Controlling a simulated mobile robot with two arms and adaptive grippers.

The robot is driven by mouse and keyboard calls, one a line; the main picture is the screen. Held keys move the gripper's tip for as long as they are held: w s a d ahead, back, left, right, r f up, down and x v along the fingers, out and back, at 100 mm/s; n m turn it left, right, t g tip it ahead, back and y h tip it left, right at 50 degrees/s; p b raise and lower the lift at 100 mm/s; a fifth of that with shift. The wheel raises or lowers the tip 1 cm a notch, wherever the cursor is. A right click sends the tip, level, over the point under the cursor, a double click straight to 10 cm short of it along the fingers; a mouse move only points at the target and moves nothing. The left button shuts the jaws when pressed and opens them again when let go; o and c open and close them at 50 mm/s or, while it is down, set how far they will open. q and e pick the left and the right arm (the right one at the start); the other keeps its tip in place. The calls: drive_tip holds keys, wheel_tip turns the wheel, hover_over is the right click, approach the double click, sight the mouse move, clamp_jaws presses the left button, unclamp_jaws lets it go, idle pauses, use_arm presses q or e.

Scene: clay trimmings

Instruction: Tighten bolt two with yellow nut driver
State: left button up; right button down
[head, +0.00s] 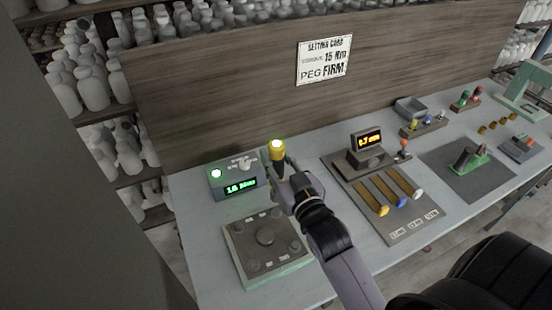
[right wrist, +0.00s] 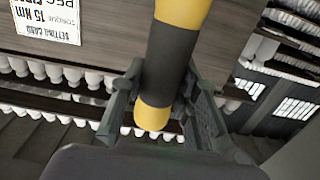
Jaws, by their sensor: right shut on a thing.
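My right gripper (head: 281,172) is shut on the yellow nut driver (head: 278,152), held up above the table behind the bolt plate. A light glows at the driver's top. In the right wrist view the fingers (right wrist: 165,108) close on the driver's dark grip band (right wrist: 169,62), with yellow above and below it. The grey bolt plate (head: 240,250) lies on a green-edged base at the table's front left. It has a round centre boss and several small bolts near its edges; I cannot tell which is bolt two. My left gripper is not in view.
A torque box (head: 226,194) with a green light and lit readout stands behind the plate. A setting card (head: 324,60) on the back board reads 15 Nm, peg firm. A slider console (head: 408,236), a grey tray (head: 410,107) and a green clamp (head: 465,157) occupy the table's right.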

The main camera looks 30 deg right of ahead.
drive_tip(key=shift+w+r+p, duration=0.1)
drive_tip(key=shift+r+p, duration=0.05)
drive_tip(key=shift+p, duration=0.2)
wheel_tip(320, 180, down, 2)
drive_tip(key=shift+f+b, duration=0.15)
drive_tip(key=shift+b, duration=0.65)
drive_tip(key=shift+f+b, duration=0.95)
drive_tip(key=shift+f, duration=0.8)
drive_tip(key=shift+p, duration=0.55)
drive_tip(key=shift+f+b, duration=0.6)
drive_tip(key=shift+f, duration=0.4)
drive_tip(key=shift+s+f+p, duration=0.2)
drive_tip(key=shift+f+p, duration=0.2)
drive_tip(key=shift+p, duration=0.2)
idle(2.8)
